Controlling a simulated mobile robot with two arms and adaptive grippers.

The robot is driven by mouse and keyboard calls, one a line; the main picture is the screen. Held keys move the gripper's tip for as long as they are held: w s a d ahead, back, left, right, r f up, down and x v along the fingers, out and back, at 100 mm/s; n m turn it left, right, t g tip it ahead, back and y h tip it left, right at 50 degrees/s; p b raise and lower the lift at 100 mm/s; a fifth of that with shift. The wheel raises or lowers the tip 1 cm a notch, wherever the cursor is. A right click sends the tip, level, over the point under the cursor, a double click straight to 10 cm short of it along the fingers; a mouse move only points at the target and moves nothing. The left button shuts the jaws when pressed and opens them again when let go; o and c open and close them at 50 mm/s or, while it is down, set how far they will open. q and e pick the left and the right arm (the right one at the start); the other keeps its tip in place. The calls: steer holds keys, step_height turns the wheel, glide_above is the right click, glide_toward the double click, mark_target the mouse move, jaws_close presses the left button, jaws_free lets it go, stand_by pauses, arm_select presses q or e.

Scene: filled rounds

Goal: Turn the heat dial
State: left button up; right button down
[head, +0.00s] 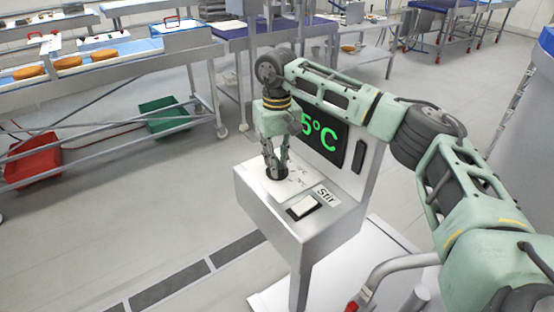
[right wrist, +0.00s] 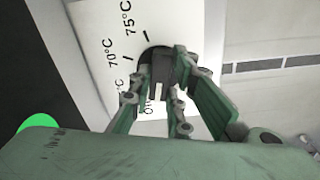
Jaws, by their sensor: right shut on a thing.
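The heat dial (right wrist: 157,62) is a dark round knob on a white scale plate marked 70°C and 75°C, seen in the right wrist view. In the head view the dial (head: 281,174) shows only in part at my fingertips, on top of a grey metal machine (head: 265,213). My right gripper (head: 276,168) points down over it and is shut on the dial; its fingers also show in the right wrist view (right wrist: 168,80). The machine's screen (head: 326,135) shows green "5°C", its left part hidden by my arm. My left gripper is not in view.
A switch (head: 303,206) labelled "Stir" sits near the dial on the machine top. A conveyor (head: 100,71) with round orange-brown items stands at the back left, with a red crate (head: 33,160) and a green crate (head: 162,116) below. Open floor lies left of the machine.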

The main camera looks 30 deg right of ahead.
steer(key=shift+w+r, duration=0.15)
steer(key=shift+r, duration=0.15)
steer(key=c, duration=2)
jaws_free()
steer(key=o, duration=0.4)
steer(key=shift+f, duration=0.2)
steer(key=shift+c, duration=0.2)
step_height(320, 180, up, 12)
steer(key=shift+f, duration=0.1)
